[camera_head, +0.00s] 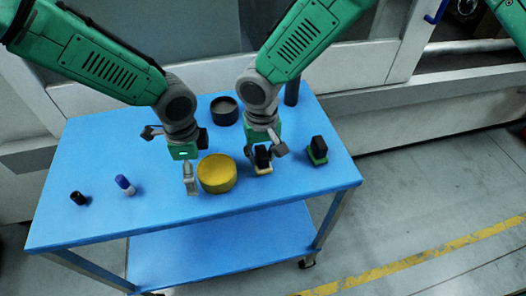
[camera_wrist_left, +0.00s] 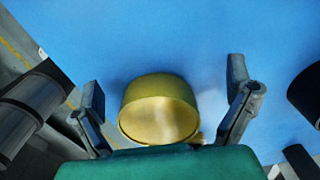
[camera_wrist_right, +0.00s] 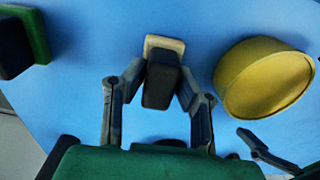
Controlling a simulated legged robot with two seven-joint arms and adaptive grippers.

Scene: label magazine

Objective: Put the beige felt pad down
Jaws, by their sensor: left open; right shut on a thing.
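The beige felt pad (camera_head: 264,171) is a beige base under a black block. My right gripper (camera_head: 264,157) is shut on the black block, just right of the yellow round tin. In the right wrist view the beige pad (camera_wrist_right: 165,43) shows at the far end of the block, over the blue table; whether it touches the table I cannot tell. My left gripper (camera_head: 170,155) is open and empty, at the left of the yellow tin. In the left wrist view the tin shows between its spread fingers (camera_wrist_left: 166,85).
The yellow tin (camera_head: 217,174) stands between the grippers on the blue table (camera_head: 150,220). A green pad with a black block (camera_head: 317,151) is at the right. A dark bowl (camera_head: 224,110) and a dark cylinder (camera_head: 291,92) stand behind. A blue-and-white marker (camera_head: 125,186) and small black cylinder (camera_head: 79,198) are left.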

